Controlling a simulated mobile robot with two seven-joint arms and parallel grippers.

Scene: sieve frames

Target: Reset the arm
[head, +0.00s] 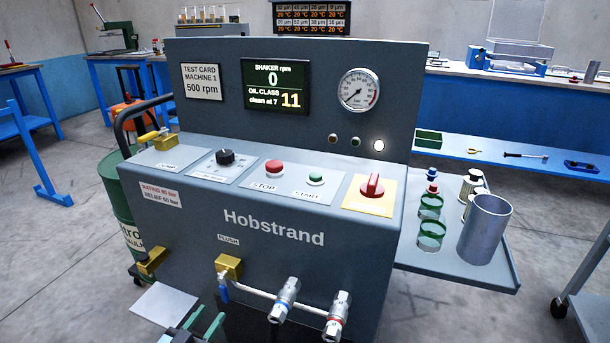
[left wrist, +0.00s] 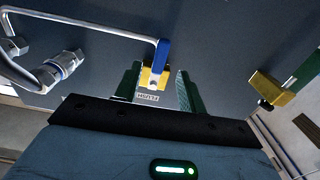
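My left gripper (head: 204,322) is at the bottom of the head view, below and left of the flush valve. Its two dark green fingers are apart with nothing held between them. In the left wrist view the gripper (left wrist: 158,88) is open, pointing at the front of the machine. The brass flush valve (head: 228,267) with its blue lever (head: 224,292) shows between the fingers in the left wrist view (left wrist: 152,78), apparently beyond the tips. My right gripper is in neither view.
The grey Hobstrand machine (head: 170,225) fills the middle. Hose couplings (head: 285,300) stick out at its front. A side shelf (head: 450,270) at right bears a metal cylinder (head: 485,230) and green-rimmed jars (head: 431,233). A green drum (head: 118,200) stands at left.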

